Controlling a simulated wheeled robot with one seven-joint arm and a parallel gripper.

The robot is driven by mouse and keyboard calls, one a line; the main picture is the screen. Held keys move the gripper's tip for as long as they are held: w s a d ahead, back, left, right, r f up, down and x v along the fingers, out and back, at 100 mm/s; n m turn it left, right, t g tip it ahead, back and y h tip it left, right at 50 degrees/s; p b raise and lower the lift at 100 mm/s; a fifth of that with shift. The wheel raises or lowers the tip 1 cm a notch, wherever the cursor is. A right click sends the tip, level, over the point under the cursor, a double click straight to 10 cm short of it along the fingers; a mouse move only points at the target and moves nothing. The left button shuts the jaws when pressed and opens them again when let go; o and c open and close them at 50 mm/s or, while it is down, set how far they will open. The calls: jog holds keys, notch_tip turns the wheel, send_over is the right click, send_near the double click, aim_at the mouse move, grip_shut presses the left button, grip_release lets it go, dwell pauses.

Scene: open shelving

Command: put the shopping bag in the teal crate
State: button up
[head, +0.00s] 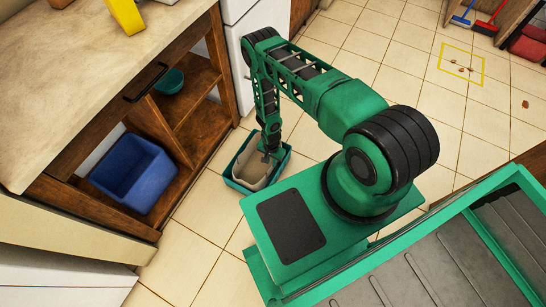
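The teal crate (233,184) sits on the tiled floor, just right of the wooden shelving. A beige shopping bag (248,168) is inside the crate's outline, with the crate's walls showing around it. I cannot tell whether the bag rests on the crate floor. My gripper (268,157) points down at the bag's upper right side and overlaps it in the picture. The fingers are too small to show whether they are open or shut, or whether they hold the bag.
Open wooden shelving at left holds a blue bin (134,172) and a small teal bowl (169,82). A yellow object (126,14) stands on the counter (60,80). Brooms (488,22) and a yellow floor outline (462,47) with crumbs are at upper right. Central floor is clear.

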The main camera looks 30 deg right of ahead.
notch_tip(320, 180, up, 5)
jog(key=shift+r, duration=0.1)
jog(key=w+d+r+n, duration=0.1)
jog(key=w+d+r, duration=0.2)
jog(key=r, duration=0.7)
jog(key=w+d+r+h, duration=0.1)
jog(key=w+d+r, duration=0.25)
jog(key=r, duration=0.75)
jog(key=w+d+r+n, duration=0.1)
jog(key=w+d+r, duration=0.25)
jog(key=r, duration=0.65)
jog(key=s+d+r, duration=0.2)
jog(key=s+r, duration=0.1)
jog(key=r, duration=0.8)
jog(key=s+d+r, duration=0.3)
jog(key=r, duration=0.7)
jog(key=s+r+n, duration=0.1)
jog(key=s+r, duration=0.7)
jog(key=r, duration=0.3)
jog(key=s+r, duration=0.4)
jog(key=s, duration=0.6)
jog(key=s+a+r+n+y, duration=0.1)
jog(key=s+r, duration=0.4)
jog(key=s, duration=0.5)
jog(key=shift+s+a+r+n, duration=0.15)
jog(key=shift+s+r+n, duration=0.1)
jog(key=shift+n, duration=0.05)
